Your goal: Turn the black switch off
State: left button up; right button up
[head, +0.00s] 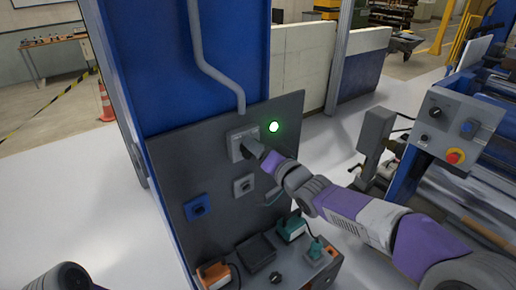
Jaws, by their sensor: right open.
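A dark grey panel (177,176) on the blue column carries several switches. The upper grey switch plate (237,149) has a dark part that my right gripper (254,149) mostly covers. My right gripper reaches in from the right and is right at this plate. It is open; its fingertips are small and I cannot tell whether they touch the switch. A green lamp (274,127) beside the plate is lit. Lower down are a grey switch box (244,185) with a dark knob and a blue switch box (198,208). My left gripper is out of view.
Below the panel is a shelf with an orange device (214,274), a black tray (256,253) and green devices (291,226). At right stands a machine with a control box (452,128) and a red button (455,156).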

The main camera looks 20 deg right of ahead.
jog(key=shift+s, duration=0.1)
grip_shut()
dwell(0.4)
jog(key=shift+s+a+r+n+b, duration=0.1)
jog(key=shift+a+n+b, duration=0.2)
jog(key=shift+n+b, duration=2)
jog(key=shift+s+a+f+n+b, duration=0.25)
jog(key=shift+n+b, duration=0.7)
jog(key=shift+n, duration=2.7)
jog(key=shift+a+r+n+b, duration=0.3)
jog(key=shift+n+b, duration=1.3)
jog(key=shift+n, duration=1.35)
